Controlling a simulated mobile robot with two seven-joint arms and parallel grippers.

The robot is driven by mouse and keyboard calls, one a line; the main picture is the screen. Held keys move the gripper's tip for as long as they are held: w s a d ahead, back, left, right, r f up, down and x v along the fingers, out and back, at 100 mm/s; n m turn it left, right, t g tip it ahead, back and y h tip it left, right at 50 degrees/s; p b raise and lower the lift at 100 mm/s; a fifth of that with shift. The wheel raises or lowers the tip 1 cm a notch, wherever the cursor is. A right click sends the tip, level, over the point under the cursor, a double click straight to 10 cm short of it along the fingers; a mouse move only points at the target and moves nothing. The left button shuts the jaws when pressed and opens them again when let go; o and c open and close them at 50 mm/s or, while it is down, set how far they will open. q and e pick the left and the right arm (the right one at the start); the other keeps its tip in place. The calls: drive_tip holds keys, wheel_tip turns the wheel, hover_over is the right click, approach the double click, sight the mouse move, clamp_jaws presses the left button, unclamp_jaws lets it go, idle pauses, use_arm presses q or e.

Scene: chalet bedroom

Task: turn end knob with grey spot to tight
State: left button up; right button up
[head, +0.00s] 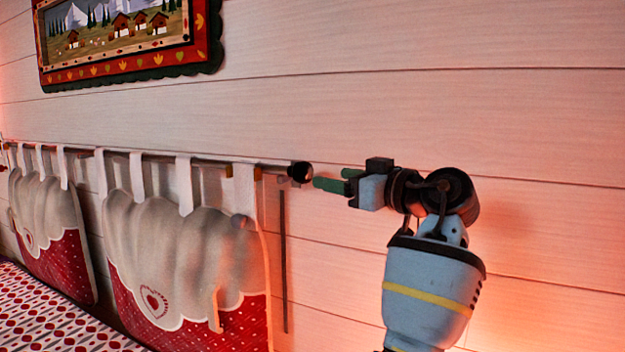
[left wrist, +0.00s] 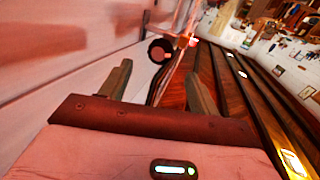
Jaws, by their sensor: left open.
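The end knob (head: 302,172) is a round black knob on the right end of the curtain rod (head: 215,160) along the wall. I cannot make out a grey spot on it. In the left wrist view the knob (left wrist: 160,50) appears dark and round, just beyond and between the fingertips. My left gripper (head: 327,178) has green fingers and points left at the knob from its right side. It is open and empty, with the fingertips close to the knob; I cannot tell whether they touch it. My right gripper is not in view.
Cloth panels (head: 185,255) with red lower parts hang from the rod by tabs. A thin dark rod (head: 284,260) hangs down below the knob. A framed picture (head: 125,35) is on the wall above. A patterned bed cover (head: 50,310) lies at lower left. Bare wall is to the right.

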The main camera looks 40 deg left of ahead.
sight(309, 173)
use_arm(q)
drive_tip(key=shift+n, duration=0.4)
drive_tip(key=a, duration=0.3)
drive_tip(key=a+p, duration=0.1)
drive_tip(key=a, duration=0.2)
drive_tip(key=shift+s+a+r, duration=0.15)
drive_tip(key=shift+a, duration=0.25)
drive_tip(key=shift+a+p, duration=0.3)
drive_tip(key=shift+a, duration=0.25)
